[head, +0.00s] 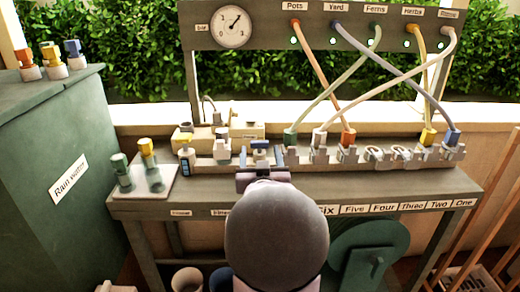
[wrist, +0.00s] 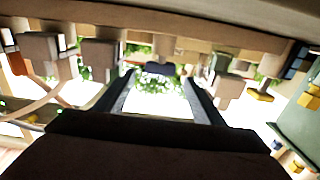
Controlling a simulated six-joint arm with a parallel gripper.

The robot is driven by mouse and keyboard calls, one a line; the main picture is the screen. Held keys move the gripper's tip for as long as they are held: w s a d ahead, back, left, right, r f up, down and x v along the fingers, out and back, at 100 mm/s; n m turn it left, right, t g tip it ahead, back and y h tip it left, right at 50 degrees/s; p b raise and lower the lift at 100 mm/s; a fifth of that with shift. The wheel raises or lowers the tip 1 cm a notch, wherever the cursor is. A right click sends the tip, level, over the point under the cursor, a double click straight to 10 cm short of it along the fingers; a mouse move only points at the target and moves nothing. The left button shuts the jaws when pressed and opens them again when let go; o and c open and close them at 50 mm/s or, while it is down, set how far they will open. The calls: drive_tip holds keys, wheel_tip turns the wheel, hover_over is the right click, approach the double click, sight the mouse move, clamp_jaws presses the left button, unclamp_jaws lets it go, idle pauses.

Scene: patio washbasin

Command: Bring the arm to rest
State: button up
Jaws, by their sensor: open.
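My gripper (head: 261,160) is at the front of the valve row on the bench, beyond my round grey arm link. In the wrist view my gripper (wrist: 160,78) shows two dark fingers spread apart. A blue-topped fitting (head: 260,146) stands in line with the gap between them. It shows as a dark blue cap (wrist: 160,68) in the wrist view, with clear space to each finger. Nothing is visibly gripped. I cannot tell how deep the fitting sits between the fingers.
The bench (head: 400,187) carries several grey clamps with coloured hoses up to a panel (head: 270,38) with a gauge (head: 232,26). A pale tray (head: 150,181) with two fittings is at left, beside the green rain water tank (head: 60,140). Several fittings (head: 53,62) stand on the tank.

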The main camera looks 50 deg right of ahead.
drive_tip(key=shift+s+a, duration=0.3)
wheel_tip(320, 180, up, 6)
drive_tip(key=w+a+t+p, duration=0.1)
drive_tip(key=w+p, duration=0.1)
drive_tip(key=w, duration=0.1)
drive_tip(key=w+a+r+n+y+p, duration=0.1)
drive_tip(key=w+a+y+p, duration=0.15)
drive_tip(key=a, duration=0.35)
drive_tip(key=w+a+r+y+p, duration=0.2)
drive_tip(key=a+p, duration=0.2)
drive_tip(key=a, duration=0.1)
drive_tip(key=a+f+n+g+y+p, duration=0.2)
drive_tip(key=a+f+g+y+p, duration=0.15)
drive_tip(key=a+p, duration=0.5)
drive_tip(key=s+a+f+n+g+y+p, duration=0.1)
drive_tip(key=s+a+n+g+y+p, duration=0.1)
drive_tip(key=s+a+g+p, duration=0.3)
drive_tip(key=s+a+f+n+g+y+p, duration=0.1)
drive_tip(key=s+a+g+p, duration=0.4)
drive_tip(key=s+a, duration=0.6)
drive_tip(key=s+n+y+p, duration=0.1)
drive_tip(key=s+n, duration=0.1)
drive_tip(key=s, duration=0.4)
drive_tip(key=shift+s+a+n+y, duration=0.2)
drive_tip(key=shift+a+n+y, duration=0.1)
drive_tip(key=shift+a+n, duration=0.1)
drive_tip(key=shift+g, duration=0.25)
